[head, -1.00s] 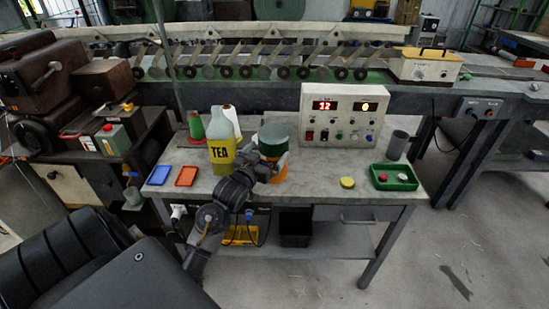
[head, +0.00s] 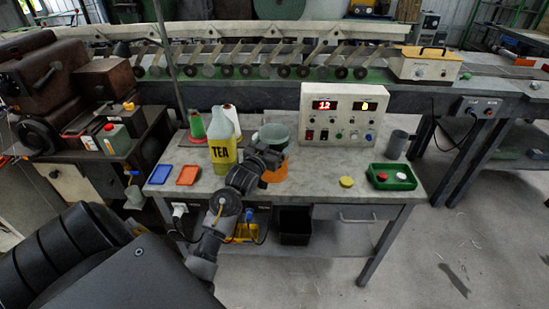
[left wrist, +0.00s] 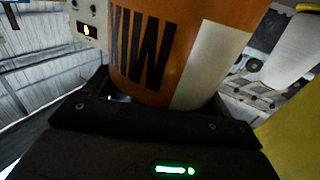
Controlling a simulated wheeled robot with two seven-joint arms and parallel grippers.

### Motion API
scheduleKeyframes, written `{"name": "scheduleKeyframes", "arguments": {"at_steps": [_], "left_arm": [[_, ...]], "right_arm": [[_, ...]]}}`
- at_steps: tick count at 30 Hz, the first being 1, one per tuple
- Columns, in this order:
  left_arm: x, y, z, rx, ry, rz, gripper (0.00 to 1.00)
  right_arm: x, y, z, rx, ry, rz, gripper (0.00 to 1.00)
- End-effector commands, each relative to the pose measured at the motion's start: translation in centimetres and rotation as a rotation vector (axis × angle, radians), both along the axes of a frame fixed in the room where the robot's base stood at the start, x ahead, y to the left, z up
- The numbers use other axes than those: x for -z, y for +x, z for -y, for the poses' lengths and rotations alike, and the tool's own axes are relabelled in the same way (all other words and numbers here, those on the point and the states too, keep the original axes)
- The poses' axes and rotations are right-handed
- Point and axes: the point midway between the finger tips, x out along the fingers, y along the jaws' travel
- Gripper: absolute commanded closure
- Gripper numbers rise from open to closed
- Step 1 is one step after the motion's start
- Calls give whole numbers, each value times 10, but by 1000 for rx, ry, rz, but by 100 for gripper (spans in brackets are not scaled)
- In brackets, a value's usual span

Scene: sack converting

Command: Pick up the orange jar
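The orange jar (head: 274,174) stands on the grey worktable, left of the control box. A green-grey round shape shows above it; I cannot tell whether that is its top. In the left wrist view the jar (left wrist: 185,45) fills the middle, orange with a white patch and large dark letters. My left gripper (head: 265,157) is at the jar and hides part of it in the head view. In the left wrist view its dark fingers lie on either side of the jar, with a small gap at the left. My right gripper is not in view.
A yellow TEA jug (head: 222,152) stands close on the left. The control box (head: 342,115) stands behind at the right. Blue (head: 160,174) and orange (head: 188,175) trays lie at the left. A yellow disc (head: 346,181) and a green tray (head: 394,185) lie at the right.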

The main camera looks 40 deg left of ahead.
Motion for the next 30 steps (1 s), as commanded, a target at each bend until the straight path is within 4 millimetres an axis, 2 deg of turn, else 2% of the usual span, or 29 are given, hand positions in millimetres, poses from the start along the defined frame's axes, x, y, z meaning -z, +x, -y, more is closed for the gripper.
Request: {"name": "scheduleKeyframes", "arguments": {"at_steps": [1, 5, 19, 30], "left_arm": [[0, 0, 0, 0, 0, 0, 41], [0, 0, 0, 0, 0, 1, 56], [-6, 0, 0, 1, 0, 2, 56], [-36, -3, -1, 1, 3, 3, 56]], "right_arm": [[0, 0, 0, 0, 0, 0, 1], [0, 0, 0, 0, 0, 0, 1], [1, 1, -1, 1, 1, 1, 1], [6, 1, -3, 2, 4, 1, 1]]}}
